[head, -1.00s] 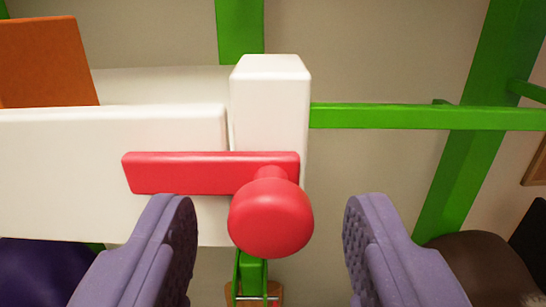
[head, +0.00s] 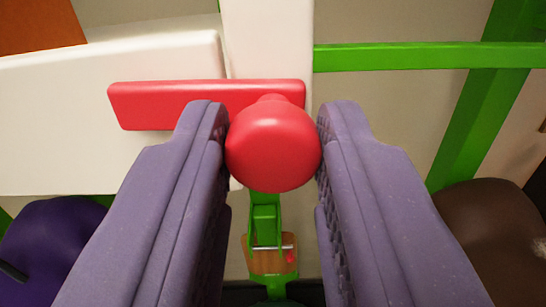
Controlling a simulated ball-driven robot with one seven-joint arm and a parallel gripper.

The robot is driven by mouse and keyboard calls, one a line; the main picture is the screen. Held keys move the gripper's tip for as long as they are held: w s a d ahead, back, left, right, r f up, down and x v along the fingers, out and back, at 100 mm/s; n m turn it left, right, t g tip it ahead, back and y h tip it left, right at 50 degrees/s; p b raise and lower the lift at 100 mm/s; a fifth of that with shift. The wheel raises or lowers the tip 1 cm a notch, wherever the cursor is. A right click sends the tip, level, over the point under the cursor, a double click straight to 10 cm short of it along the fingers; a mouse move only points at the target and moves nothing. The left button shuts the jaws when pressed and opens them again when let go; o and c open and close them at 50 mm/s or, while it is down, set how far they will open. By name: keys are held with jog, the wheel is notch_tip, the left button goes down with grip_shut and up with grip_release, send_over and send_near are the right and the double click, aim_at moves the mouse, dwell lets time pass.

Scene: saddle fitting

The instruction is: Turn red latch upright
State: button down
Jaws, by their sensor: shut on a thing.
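The red latch (head: 160,104) is a flat bar lying level, pointing left across the front of a white board (head: 70,160) and a white post (head: 265,40). Its round red knob (head: 273,148) sticks out toward me at the bar's right end. My gripper (head: 273,135) has its two purple ribbed fingers on the left and right sides of the knob, shut on it. The knob hides part of the bar and the lower part of the post.
A green rail (head: 410,56) runs right from the post to a slanted green beam (head: 490,95). A dark purple shape (head: 55,235) is at lower left and a brown rounded one (head: 490,235) at lower right. An orange panel (head: 40,28) is at upper left.

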jog(key=m, duration=0.4)
jog(key=shift+m+b, duration=0.4)
jog(key=m, duration=0.3)
jog(key=shift+m+b, duration=0.3)
jog(key=shift+b, duration=0.1)
jog(key=m+b, duration=0.1)
jog(key=m, duration=0.3)
jog(key=shift+m, duration=0.3)
jog(key=shift+m+b, duration=0.7)
jog(key=shift+m, duration=1.4)
jog(key=c, duration=0.9)
grip_release()
jog(key=shift+o, duration=0.2)
